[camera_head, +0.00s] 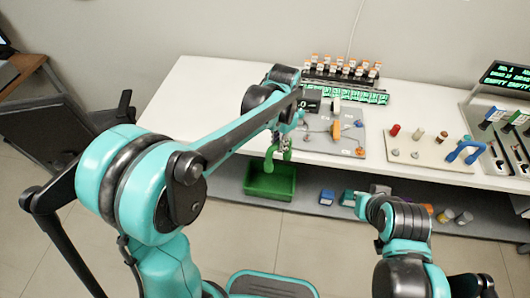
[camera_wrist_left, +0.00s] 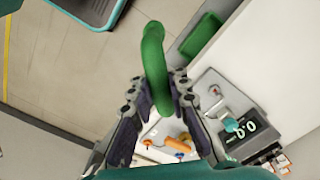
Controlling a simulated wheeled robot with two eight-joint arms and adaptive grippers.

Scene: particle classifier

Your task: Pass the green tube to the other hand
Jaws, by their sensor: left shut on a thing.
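The green tube (camera_wrist_left: 154,65) is a bent, hook-like piece in the left wrist view. My left gripper (camera_wrist_left: 160,103) is shut on it, and its curved part sticks out beyond the fingertips. In the head view the green tube (camera_head: 269,158) hangs from my left gripper (camera_head: 281,143) at the table's front edge, above a green bin. My right arm is low at the right, in front of the table, apart from the tube. Its gripper is too small and hidden to tell open from shut.
The green bin (camera_head: 270,181) stands below the table's front edge. On the white table (camera_head: 205,85) are a grey board (camera_head: 345,119), a rack of orange-capped vials (camera_head: 340,68) and a beige board (camera_head: 430,150) with a blue arch (camera_head: 466,151). Small boxes sit on the lower shelf.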

